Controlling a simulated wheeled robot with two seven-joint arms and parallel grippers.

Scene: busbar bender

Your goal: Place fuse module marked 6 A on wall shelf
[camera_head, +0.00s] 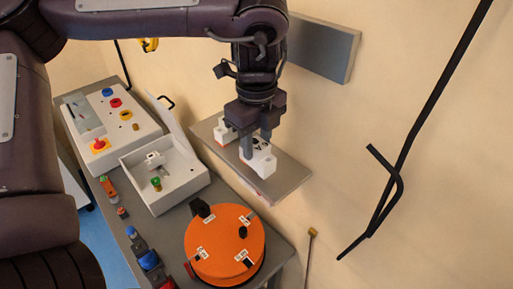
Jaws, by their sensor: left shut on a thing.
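The grey wall shelf (288,180) sticks out from the beige wall at the centre. My left gripper (255,152) comes down over it and is shut on a white fuse module (263,164) with dark markings. The module is at the shelf surface; I cannot tell whether it rests on it. The marking is too small to read. A second white module (224,132) with an orange-red lower edge is at the shelf's left end, partly behind the gripper. My right gripper is not in view.
Below the shelf is a grey bench (176,221) with an orange round drum (224,246), an open white box (178,186) and a control panel with buttons (111,128). Several small coloured parts lie along its front edge. A grey panel (322,48) is on the wall above.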

